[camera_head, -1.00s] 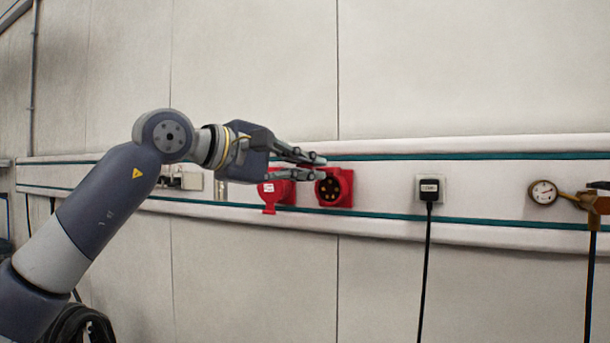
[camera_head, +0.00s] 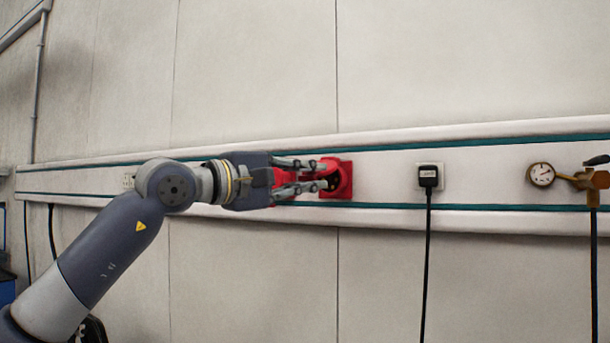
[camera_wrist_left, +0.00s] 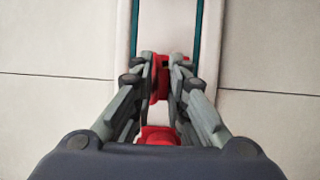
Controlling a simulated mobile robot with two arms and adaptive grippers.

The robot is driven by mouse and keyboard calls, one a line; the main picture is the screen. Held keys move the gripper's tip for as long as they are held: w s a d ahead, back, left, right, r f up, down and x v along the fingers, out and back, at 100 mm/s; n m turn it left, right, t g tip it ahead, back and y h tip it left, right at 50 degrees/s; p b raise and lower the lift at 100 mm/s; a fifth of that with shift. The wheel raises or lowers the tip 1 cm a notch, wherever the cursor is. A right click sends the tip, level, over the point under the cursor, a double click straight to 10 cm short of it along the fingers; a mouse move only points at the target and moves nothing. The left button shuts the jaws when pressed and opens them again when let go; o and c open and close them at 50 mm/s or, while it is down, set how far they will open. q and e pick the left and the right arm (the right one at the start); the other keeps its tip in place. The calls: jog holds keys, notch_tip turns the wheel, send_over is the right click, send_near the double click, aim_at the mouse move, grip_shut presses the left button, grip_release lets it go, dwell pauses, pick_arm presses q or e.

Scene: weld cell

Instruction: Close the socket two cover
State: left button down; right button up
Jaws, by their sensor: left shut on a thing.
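The red socket two (camera_head: 346,179) is on the white wall rail, partly hidden by my left gripper. Some of its dark round face shows between the fingers. My left gripper (camera_head: 322,178) reaches in from the left with its fingers at the socket. It is shut on a red part, which I take to be the socket two cover (camera_wrist_left: 156,84), seen between the fingers in the left wrist view. The exact grip and the cover's angle are mostly hidden by the fingers. More red (camera_head: 283,178) shows behind the fingers on the left. My right gripper is not in view.
A black plug (camera_head: 428,176) with a hanging cable sits in a white outlet to the right. Farther right are a gauge (camera_head: 541,175) and a brass valve (camera_head: 592,180). The rail (camera_head: 385,172) between socket and plug is clear.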

pick_arm(q)
jog(key=shift+w+d+f, duration=0.15)
jog(key=shift+d+f, duration=0.05)
jog(key=shift+f, duration=0.45)
jog(key=c, duration=1.7)
grip_release()
jog(key=shift+w, duration=0.15)
jog(key=shift+a+r, duration=0.1)
jog(key=shift+r, duration=0.2)
jog(key=v, duration=1.2)
